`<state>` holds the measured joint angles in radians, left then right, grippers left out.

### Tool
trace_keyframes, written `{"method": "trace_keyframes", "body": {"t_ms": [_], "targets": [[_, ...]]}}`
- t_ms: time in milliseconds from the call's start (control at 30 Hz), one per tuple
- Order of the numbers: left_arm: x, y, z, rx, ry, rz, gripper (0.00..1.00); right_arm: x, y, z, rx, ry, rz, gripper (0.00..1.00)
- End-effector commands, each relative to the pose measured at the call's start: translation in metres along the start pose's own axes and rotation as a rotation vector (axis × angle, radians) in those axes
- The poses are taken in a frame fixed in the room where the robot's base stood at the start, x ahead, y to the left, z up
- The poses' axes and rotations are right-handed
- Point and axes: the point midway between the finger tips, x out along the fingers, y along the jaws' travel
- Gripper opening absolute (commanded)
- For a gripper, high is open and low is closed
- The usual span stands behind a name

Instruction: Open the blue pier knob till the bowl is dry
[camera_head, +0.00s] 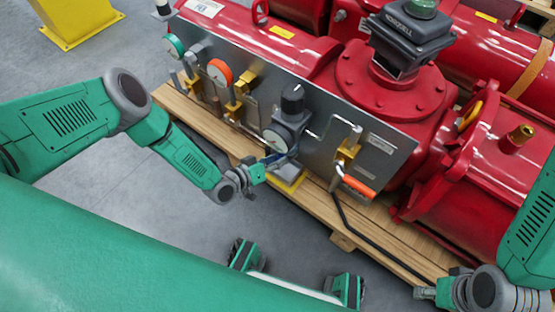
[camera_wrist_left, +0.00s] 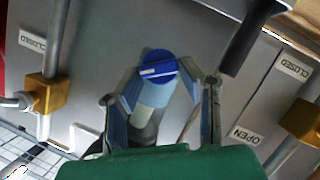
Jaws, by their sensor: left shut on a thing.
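The blue knob (camera_wrist_left: 158,66) shows in the left wrist view as a round blue cap with a white line across its face, on a pale cylindrical body. My left gripper (camera_wrist_left: 160,95) has its two fingers on either side of it and is shut on it. In the head view my left gripper (camera_head: 258,172) is at the front of the grey panel, below the round gauge (camera_head: 275,141); its fingers largely hide the knob there. I cannot make out the bowl or any water in it. My right gripper (camera_head: 428,293) is at the bottom right, away from the panel; its fingers are unclear.
The grey panel (camera_head: 377,150) carries gauges, brass valves (camera_head: 347,151) and an orange handle (camera_head: 358,187). Red tanks (camera_head: 380,90) stand behind it on a wooden pallet (camera_head: 385,240). OPEN and CLOSED labels (camera_wrist_left: 247,134) flank the knob. Grey floor is free at left.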

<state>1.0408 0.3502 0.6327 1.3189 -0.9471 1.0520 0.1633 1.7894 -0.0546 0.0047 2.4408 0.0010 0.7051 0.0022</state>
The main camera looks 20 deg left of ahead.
Motion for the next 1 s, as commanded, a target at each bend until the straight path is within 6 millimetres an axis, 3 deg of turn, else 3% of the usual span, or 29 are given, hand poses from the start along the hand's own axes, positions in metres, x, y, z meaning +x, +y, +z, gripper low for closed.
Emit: {"method": "trace_keyframes", "body": {"t_ms": [600,1000], "targets": [[-0.001,-0.010,0.004,-0.528,-0.001,0.214,0.04,0.000,0.000,0.000,0.000,0.000,0.000,0.40],[0.000,-0.013,0.005,-0.763,0.001,0.308,0.04,0.000,0.000,0.000,0.000,0.000,0.000,0.40]]}}
